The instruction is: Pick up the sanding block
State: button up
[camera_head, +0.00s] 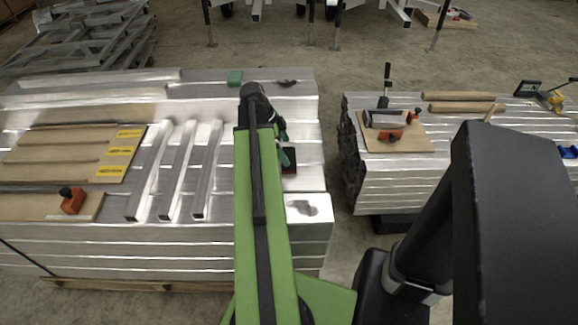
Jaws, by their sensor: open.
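A small dark block with a reddish lower edge (289,168) lies near the right side of the left aluminium stack; it may be the sanding block, but I cannot be sure. My gripper (286,145) shows just right of my green arm, which hides part of it. It is open, close to the dark block and over its far part in the picture. I cannot tell whether they touch. A green block (235,78) lies farther back on the same stack, apart from my gripper.
The left aluminium stack (160,235) holds square tubes (178,170), wooden boards (70,153) and an orange tool with a black knob (72,201). A second stack (400,190) at right carries a board with tools (400,140) and wooden rods (460,96). Concrete floor separates the stacks.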

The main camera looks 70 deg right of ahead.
aim_at(288, 155)
jog(key=b+x, duration=0.5)
jog(key=shift+w+f, duration=0.15)
jog(key=shift+f, duration=0.1)
jog(key=shift+r, duration=0.2)
jog(key=c, duration=1.2)
notch_tip(288, 155, up, 5)
jog(key=p, duration=0.5)
jog(key=shift+c, duration=0.2)
jog(key=s+a+r+p, duration=0.3)
jog(key=s+r+p, duration=0.3)
jog(key=s, duration=0.5)
jog(key=shift+s, duration=0.15)
jog(key=shift+a, duration=0.1)
jog(key=o, duration=0.8)
jog(key=c, duration=0.5)
jog(key=shift+s, duration=0.1)
